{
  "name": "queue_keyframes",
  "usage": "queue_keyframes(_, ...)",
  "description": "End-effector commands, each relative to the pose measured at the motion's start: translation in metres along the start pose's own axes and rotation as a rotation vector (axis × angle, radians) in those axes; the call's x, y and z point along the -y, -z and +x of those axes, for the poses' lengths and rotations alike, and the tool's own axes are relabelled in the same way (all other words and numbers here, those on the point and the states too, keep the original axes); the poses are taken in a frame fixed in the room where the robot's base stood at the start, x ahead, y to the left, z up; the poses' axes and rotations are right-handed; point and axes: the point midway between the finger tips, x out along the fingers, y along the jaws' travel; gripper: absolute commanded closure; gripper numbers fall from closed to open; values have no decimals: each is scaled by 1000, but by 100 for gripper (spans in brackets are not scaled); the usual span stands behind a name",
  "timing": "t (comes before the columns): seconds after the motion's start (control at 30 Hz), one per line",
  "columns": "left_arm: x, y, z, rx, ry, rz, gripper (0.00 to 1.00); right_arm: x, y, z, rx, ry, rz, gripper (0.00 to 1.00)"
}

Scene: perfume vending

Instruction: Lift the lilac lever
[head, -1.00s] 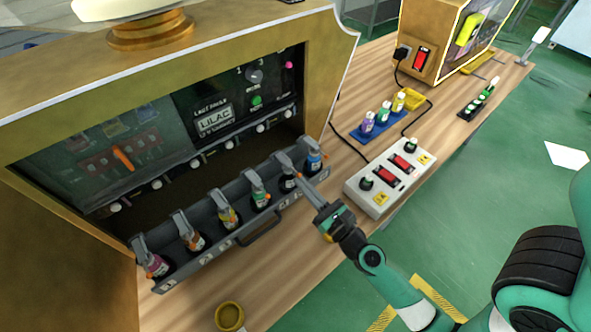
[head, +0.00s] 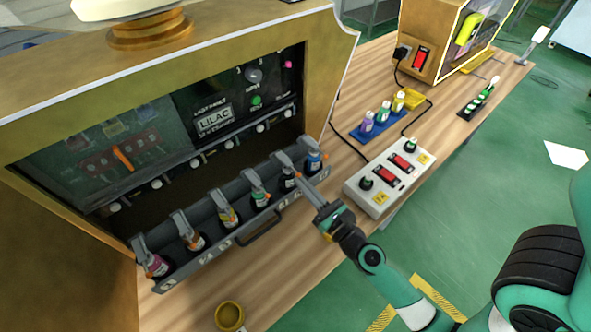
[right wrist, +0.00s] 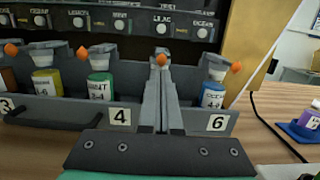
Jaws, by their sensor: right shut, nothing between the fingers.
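The lilac lever (head: 283,160) is a grey lever over the fifth slot of the bottle rack, second from the right. In the right wrist view the lilac lever (right wrist: 161,52) shows its orange tip just above my fingertips, under the LILAC label. My right gripper (head: 301,181) is shut and empty, its fingertips at the front of that slot. In the right wrist view the gripper (right wrist: 161,85) hides most of the slot and its bottle. I cannot tell whether the fingers touch the lever. My left gripper is not in view.
The grey rack (head: 215,247) holds several bottles under similar levers; the ocean bottle (right wrist: 213,94) stands close to the right of my fingers. A white control box (head: 377,192) and a blue tray (head: 366,136) lie to the right. A yellow cup (head: 229,315) stands near the table's front.

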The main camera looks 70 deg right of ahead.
Motion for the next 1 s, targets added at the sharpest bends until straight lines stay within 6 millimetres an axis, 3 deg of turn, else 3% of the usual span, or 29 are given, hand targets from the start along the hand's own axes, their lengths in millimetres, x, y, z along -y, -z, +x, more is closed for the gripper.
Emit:
queue_keyframes(0.43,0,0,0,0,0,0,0,0,-1,0,0,0,0,100)
queue_keyframes(0.73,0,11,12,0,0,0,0,0,-17,0,0,0,0,100)
queue_keyframes(1.0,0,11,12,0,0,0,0,0,-17,0,0,0,0,100)
